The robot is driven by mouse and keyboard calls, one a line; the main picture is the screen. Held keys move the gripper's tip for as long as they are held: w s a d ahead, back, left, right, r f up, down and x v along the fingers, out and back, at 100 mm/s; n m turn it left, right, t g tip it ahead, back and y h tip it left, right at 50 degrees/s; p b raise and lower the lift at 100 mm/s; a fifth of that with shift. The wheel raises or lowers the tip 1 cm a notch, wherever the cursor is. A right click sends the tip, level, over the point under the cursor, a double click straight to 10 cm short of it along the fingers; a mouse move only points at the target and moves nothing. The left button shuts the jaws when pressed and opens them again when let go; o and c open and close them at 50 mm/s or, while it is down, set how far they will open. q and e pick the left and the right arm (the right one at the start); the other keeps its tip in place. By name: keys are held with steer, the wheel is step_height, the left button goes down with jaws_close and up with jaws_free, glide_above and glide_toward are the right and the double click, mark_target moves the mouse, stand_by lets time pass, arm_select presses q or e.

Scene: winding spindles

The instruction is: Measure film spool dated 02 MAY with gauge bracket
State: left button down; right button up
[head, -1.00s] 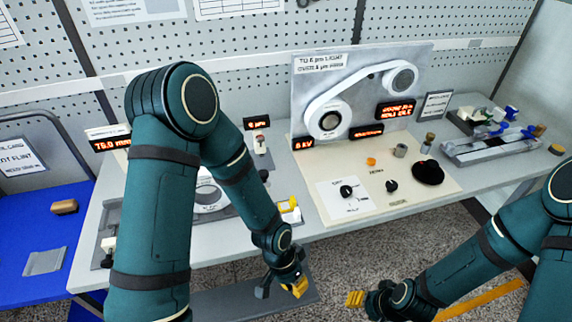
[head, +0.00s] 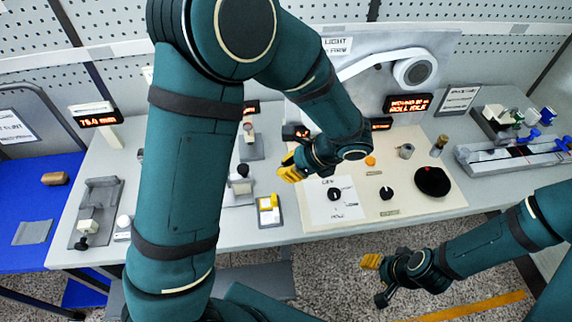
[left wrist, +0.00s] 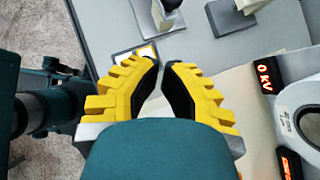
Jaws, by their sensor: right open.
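I cannot read a 02 MAY date on anything, so I cannot tell which thing is the film spool. I cannot single out the gauge bracket for sure; a grey cradle-like fixture (head: 98,198) stands at the bench's left end, near a red-lit mm display (head: 97,121). My left gripper (head: 287,167) is above the bench, left of the white dial sheet. In the left wrist view its yellow fingers (left wrist: 163,66) have a narrow gap between the tips, with nothing held. My right gripper (head: 374,272) is open and empty, in front of the bench edge over the floor.
A yellow-and-white item on a grey base (head: 269,209) stands at the front edge. The cream board (head: 400,208) carries knobs, a black round cap (head: 432,181) and small cylinders. A railed fixture (head: 510,152) is at right. A brown roll (head: 55,178) lies on the blue surface at left.

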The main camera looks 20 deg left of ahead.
arm_select(q)
glide_toward(245, 179)
steer(key=f, duration=0.1)
steer(key=d+f, duration=0.1)
steer(key=shift+d+f+b, duration=0.1)
steer(key=shift+f+b, duration=0.25)
steer(key=shift+f, duration=0.05)
steer(key=shift+a+f, duration=0.25)
steer(key=shift+a, duration=0.85)
steer(key=shift+a+f, duration=0.25)
steer(key=shift+a, duration=0.85)
steer(key=shift+s+a, duration=0.1)
steer(key=shift+s, duration=0.05)
steer(key=s+a, duration=0.2)
steer(key=a, duration=0.1)
steer(key=shift+a+b, duration=0.15)
steer(key=shift+b, duration=0.2)
